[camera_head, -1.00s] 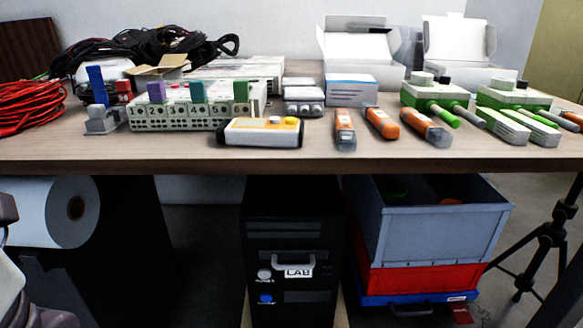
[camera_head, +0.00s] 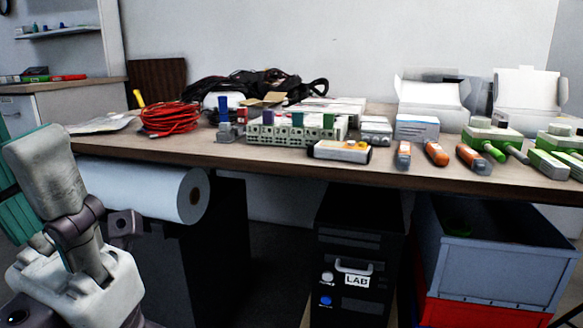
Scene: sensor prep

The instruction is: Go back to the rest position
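The long wooden worktable (camera_head: 250,158) runs across the view with the sensor-prep items on it. No fingertips of my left gripper can be made out there. My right arm and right gripper are out of view. On the table a multi-socket block (camera_head: 290,132) stands behind a white and orange handheld meter (camera_head: 340,151). Several orange-handled tools and green-and-white devices lie to the right.
A red cable coil (camera_head: 170,118) and black cables (camera_head: 255,88) lie on the left half. Open white boxes (camera_head: 432,92) stand at the back right. Below are a paper roll (camera_head: 145,188), a black LAB cabinet (camera_head: 355,235) and a grey bin (camera_head: 495,265). A side counter (camera_head: 75,103) stands far left.

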